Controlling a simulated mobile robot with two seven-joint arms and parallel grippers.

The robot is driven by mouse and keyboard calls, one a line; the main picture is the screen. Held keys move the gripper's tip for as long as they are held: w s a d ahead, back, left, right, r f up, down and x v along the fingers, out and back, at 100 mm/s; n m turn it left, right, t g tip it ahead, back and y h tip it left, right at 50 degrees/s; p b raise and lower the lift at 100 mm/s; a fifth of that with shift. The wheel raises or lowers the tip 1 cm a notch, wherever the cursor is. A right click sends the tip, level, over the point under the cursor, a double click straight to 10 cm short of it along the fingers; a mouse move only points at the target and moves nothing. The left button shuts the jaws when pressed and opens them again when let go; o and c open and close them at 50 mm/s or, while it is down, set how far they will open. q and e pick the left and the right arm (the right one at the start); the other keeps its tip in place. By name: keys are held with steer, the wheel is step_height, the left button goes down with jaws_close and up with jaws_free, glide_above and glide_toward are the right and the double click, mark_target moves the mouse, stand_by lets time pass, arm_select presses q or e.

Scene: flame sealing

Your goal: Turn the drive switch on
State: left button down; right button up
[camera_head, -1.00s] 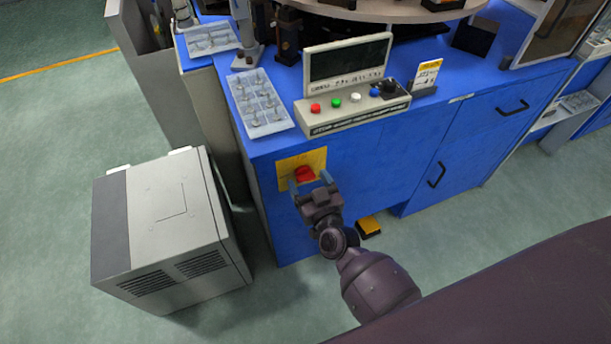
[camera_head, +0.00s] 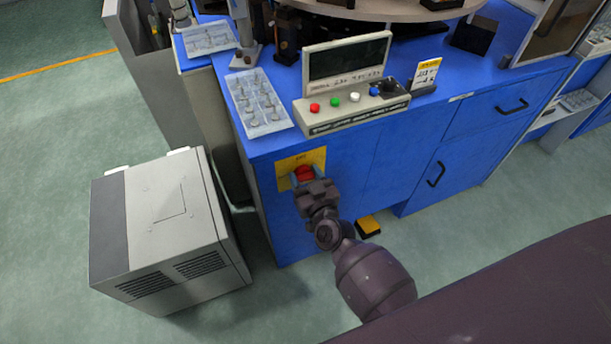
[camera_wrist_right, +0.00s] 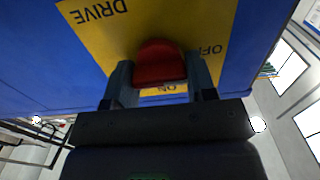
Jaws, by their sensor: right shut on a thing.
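The drive switch is a red knob (camera_head: 304,174) on a yellow plate (camera_head: 288,164) on the front of the blue cabinet. In the right wrist view the red knob (camera_wrist_right: 160,64) sits on the yellow plate (camera_wrist_right: 105,35), which reads DRIVE, OFF and ON, upside down from here. My right gripper (camera_head: 309,178) is at the knob. In the wrist view the two fingers of my right gripper (camera_wrist_right: 160,82) stand on either side of the knob, shut on it. The knob's far side is hidden. My left gripper does not show.
A control box (camera_head: 352,119) with coloured buttons and a dark screen stands on the cabinet top, beside a clear tray (camera_head: 258,103) of small parts. A grey unit (camera_head: 168,225) stands on the floor at left. A yellow-black pedal (camera_head: 368,227) lies at the cabinet's foot.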

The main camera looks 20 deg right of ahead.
steer(key=m, duration=0.3)
steer(key=shift+m, duration=0.3)
steer(key=m, duration=0.4)
steer(key=shift+d+f+m, duration=0.1)
steer(key=shift+d+m, duration=0.05)
steer(key=shift+m, duration=0.15)
steer(key=m, duration=0.4)
steer(key=shift+f, duration=0.15)
steer(key=m, duration=0.4)
steer(key=shift+d+f+b, duration=0.1)
steer(key=shift+b, duration=0.25)
steer(key=shift+m, duration=0.9)
steer(key=o, duration=0.9)
steer(key=shift+o, duration=0.2)
